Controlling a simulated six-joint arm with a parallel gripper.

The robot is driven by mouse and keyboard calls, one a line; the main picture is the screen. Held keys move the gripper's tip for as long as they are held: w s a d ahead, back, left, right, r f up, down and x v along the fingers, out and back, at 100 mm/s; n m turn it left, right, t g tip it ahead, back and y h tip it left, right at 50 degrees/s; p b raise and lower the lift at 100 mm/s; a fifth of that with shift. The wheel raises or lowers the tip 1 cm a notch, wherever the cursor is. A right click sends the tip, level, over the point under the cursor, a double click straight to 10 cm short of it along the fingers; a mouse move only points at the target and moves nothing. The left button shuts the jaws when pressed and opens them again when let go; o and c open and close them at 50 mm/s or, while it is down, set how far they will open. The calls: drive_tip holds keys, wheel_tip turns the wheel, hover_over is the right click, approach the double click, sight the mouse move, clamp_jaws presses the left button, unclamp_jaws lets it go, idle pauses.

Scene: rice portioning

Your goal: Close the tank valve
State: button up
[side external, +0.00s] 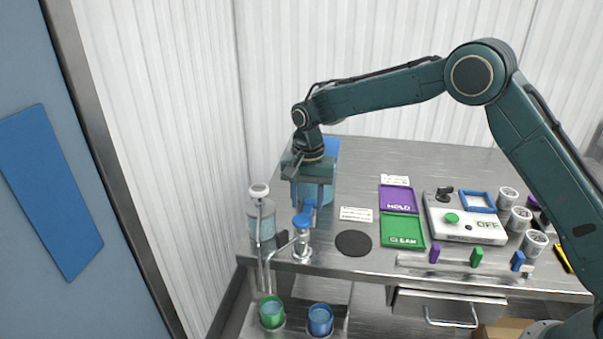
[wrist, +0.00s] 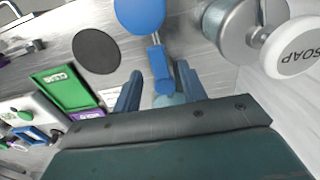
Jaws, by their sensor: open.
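A clear tank of bluish water (side external: 327,194) stands at the table's left end, partly hidden behind my gripper. In front of it is a blue valve lever (side external: 309,205), close to a round blue knob (side external: 302,221) on a metal fitting. In the wrist view the blue lever (wrist: 161,70) lies between my fingers, and the knob (wrist: 140,12) is beyond it. My gripper (side external: 307,199) is open and points down over the lever. It also shows in the wrist view (wrist: 158,74), with a finger on either side of the lever. Whether either finger touches it cannot be told.
A soap dispenser (side external: 260,212) stands close by on the left. A black disc (side external: 353,243), the green CLEAN tray (side external: 402,231) and purple HOLD tray (side external: 396,199) lie to the right. Green (side external: 271,311) and blue (side external: 320,319) cups stand below the table edge.

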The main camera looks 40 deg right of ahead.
drive_tip(key=shift+f, duration=0.55)
clamp_jaws()
